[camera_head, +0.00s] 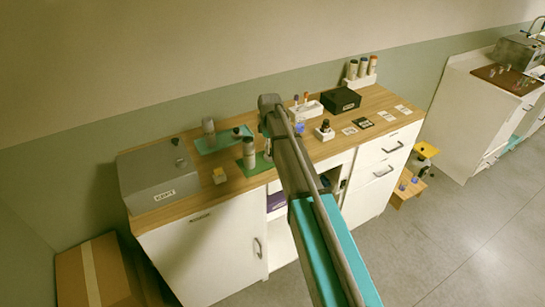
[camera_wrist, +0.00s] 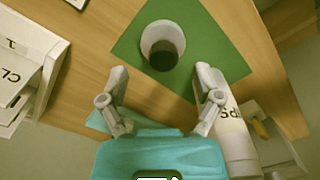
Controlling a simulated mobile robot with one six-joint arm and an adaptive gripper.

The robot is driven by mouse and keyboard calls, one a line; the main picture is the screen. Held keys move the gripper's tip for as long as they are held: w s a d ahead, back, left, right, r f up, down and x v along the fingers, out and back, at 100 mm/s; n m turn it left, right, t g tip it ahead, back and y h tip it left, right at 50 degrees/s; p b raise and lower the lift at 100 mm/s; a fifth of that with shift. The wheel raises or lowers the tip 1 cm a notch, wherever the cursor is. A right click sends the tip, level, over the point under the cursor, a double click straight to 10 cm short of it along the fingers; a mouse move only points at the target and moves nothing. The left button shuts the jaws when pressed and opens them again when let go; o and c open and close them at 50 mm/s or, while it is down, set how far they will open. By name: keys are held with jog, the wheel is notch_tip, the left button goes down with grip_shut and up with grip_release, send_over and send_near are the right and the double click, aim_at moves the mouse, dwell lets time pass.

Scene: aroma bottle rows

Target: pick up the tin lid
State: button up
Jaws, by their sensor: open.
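A round grey tin-like thing (camera_wrist: 160,34) with a dark round area on its near side lies on a green mat (camera_wrist: 122,44) in the wrist view. I cannot tell for sure whether this is the tin lid. My gripper (camera_wrist: 163,94) is open and empty, its two fingers apart at the mat's near edge, short of the round thing. In the head view my arm reaches over the counter and hides part of the same green mat (camera_head: 260,168), and its fingers cannot be made out.
A white labelled bottle (camera_wrist: 231,135) stands close beside the right finger. In the head view a teal tray (camera_head: 205,146) with bottles and a grey box (camera_head: 150,178) stand left of my arm. A black box (camera_head: 341,100) and cards are to the right, with bare wood between things.

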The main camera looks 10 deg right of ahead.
jog(key=shift+f+b, duration=1.25)
jog(key=shift+f, duration=0.3)
jog(key=c, duration=0.9)
